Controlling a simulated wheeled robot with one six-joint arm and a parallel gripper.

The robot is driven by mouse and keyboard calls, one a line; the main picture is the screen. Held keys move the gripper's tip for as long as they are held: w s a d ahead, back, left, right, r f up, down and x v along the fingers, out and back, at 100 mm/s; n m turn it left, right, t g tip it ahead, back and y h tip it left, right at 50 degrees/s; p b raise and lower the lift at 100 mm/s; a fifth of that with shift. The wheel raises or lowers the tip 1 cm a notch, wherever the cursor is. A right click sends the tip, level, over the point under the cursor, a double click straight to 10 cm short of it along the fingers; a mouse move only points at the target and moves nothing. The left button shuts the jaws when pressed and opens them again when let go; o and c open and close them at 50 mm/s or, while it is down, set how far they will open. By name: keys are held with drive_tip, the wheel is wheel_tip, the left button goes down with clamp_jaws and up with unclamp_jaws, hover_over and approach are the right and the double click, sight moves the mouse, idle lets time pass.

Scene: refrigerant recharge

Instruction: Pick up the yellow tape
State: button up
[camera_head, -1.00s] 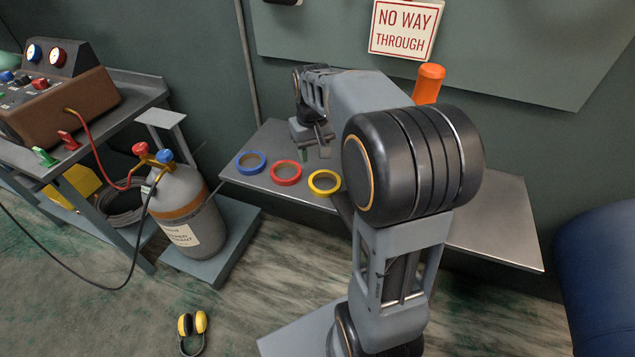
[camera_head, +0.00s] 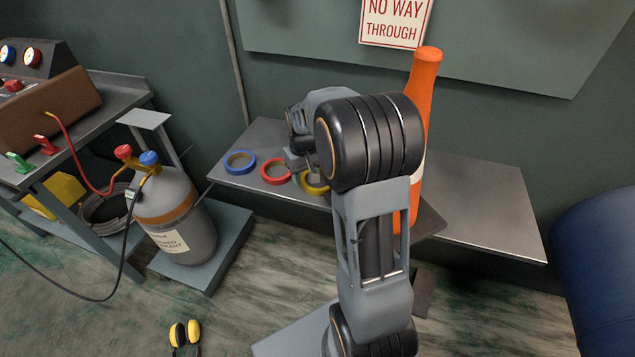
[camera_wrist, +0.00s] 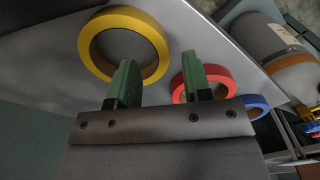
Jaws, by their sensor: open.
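The yellow tape (camera_wrist: 92,66) is a ring lying flat on the grey metal table, in the upper left of the wrist view. In the head view the yellow tape (camera_head: 314,189) is partly hidden behind my arm. My gripper (camera_wrist: 158,80) is open with green fingertips and nothing between them. Its left finger in the wrist view overlaps the right rim of the yellow tape; I cannot tell whether they touch. My gripper (camera_head: 300,174) shows only partly in the head view, close by the yellow tape.
A red tape (camera_head: 276,171) and a blue tape (camera_head: 239,162) lie left of the yellow one on the table (camera_head: 480,205). An orange cone-like object (camera_head: 424,85) stands behind my arm. A gas cylinder (camera_head: 178,215) stands at left. The table's right part is clear.

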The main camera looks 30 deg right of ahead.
drive_tip(key=shift+f, duration=1.45)
drive_tip(key=shift+c, duration=0.4)
clamp_jaws()
